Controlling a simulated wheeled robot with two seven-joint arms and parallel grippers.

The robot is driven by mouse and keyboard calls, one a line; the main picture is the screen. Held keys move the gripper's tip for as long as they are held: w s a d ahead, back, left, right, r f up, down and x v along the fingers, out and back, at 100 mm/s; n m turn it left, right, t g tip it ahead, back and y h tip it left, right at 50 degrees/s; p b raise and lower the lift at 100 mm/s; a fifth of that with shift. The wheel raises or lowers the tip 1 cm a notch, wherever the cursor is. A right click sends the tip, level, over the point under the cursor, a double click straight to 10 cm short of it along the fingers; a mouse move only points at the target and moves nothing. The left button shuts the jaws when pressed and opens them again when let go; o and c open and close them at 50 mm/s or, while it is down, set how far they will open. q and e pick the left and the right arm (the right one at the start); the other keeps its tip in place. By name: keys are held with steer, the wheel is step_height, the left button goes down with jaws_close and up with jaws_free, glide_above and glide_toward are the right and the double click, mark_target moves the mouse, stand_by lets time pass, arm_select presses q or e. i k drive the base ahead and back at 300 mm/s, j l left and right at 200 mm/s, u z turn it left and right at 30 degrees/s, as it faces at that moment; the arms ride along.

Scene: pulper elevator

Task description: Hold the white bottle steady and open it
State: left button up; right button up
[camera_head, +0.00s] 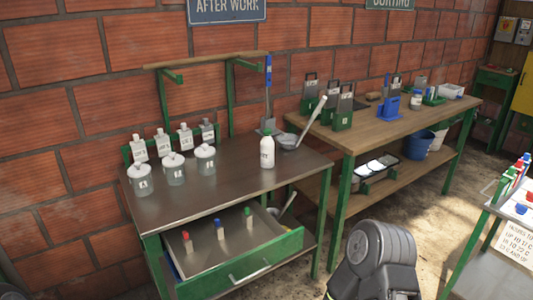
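The white bottle (267,153) stands upright on the dark top of the left table (225,168), near its right side. Its top looks capped, with a small greenish part, but it is too small to make out well. Nothing touches the bottle. Neither of my grippers shows. A dark grey rounded arm link, seemingly of my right arm, is at the bottom right of centre, in front of the table and well apart from the bottle.
Lidded jars (173,169) and grey bottles (162,143) stand at the table's left. A metal scoop (288,141) lies behind the bottle. The green-fronted drawer (250,263) is open, holding small coloured-top items. A wooden workbench (360,131) stands to the right.

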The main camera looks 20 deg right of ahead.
mark_target(268, 144)
steer(key=l+u, duration=0.2)
steer(key=u, duration=0.2)
steer(key=l+u, duration=0.25)
steer(key=u, duration=0.2)
steer(key=k+l+u, duration=0.1)
steer(key=l, duration=0.65)
steer(key=k+l+u, duration=0.15)
steer(key=l, duration=0.25)
steer(key=k+l, duration=0.1)
steer(key=l, duration=0.25)
steer(key=k+l+u, duration=0.15)
steer(key=l, duration=0.2)
